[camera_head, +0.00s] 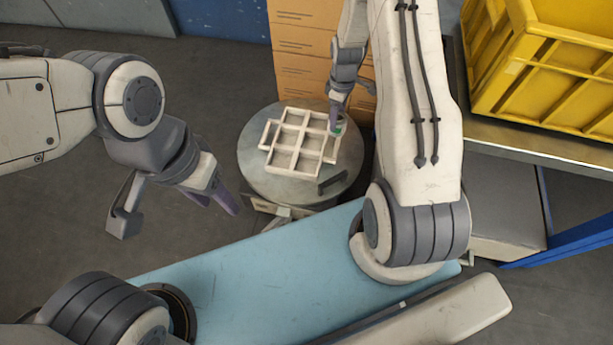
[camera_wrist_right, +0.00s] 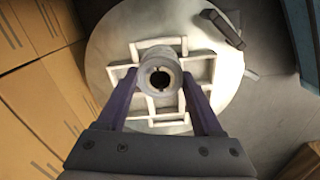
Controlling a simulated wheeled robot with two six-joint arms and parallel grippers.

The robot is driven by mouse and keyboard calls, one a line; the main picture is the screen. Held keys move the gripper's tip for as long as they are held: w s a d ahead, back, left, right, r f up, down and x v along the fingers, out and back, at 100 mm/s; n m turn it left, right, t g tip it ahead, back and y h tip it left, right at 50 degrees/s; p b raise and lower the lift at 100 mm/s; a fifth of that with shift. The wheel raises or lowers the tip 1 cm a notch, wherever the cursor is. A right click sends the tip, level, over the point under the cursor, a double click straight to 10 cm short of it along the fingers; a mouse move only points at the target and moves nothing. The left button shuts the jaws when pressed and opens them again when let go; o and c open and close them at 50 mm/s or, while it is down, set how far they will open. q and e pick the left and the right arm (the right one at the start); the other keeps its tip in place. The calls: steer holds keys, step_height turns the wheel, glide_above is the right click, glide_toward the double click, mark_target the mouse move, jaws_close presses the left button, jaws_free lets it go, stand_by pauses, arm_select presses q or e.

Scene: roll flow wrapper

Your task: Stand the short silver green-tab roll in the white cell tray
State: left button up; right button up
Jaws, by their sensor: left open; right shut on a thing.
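The white cell tray (camera_head: 296,149) lies on a round grey turntable-like stand; it is also in the right wrist view (camera_wrist_right: 187,122). My right gripper (camera_head: 337,116) is at the tray's upper right edge in the head view, shut on a roll. In the right wrist view the pale silver roll (camera_wrist_right: 160,68) sits between the purple fingers, its hollow end facing the camera and the tray behind it. A small green patch (camera_head: 339,128) shows at the fingertips in the head view. The roll's lower end is hidden. My left gripper (camera_head: 222,198) is open and empty, left of the stand.
The round stand (camera_head: 252,166) has a dark bracket (camera_head: 331,181) at its front right. Cardboard boxes (camera_head: 299,50) stand behind it. A yellow crate (camera_head: 545,80) rests on a bench at right. A light blue surface (camera_head: 235,275) lies in front.

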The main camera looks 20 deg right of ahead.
steer(key=shift+w+d+f, duration=0.1)
steer(key=shift+d+f, duration=0.05)
steer(key=shift+f, duration=0.25)
steer(key=shift+a+f+b, duration=0.2)
steer(key=shift+b, duration=0.2)
steer(key=b, duration=0.6)
glide_toward(306, 167)
step_height(306, 167, down, 3)
steer(key=shift+f+b, duration=0.1)
steer(key=shift+b, duration=1.15)
arm_select(q)
step_height(306, 167, down, 10)
arm_select(e)
steer(key=shift+w, duration=0.1)
steer(key=o, duration=1.5)
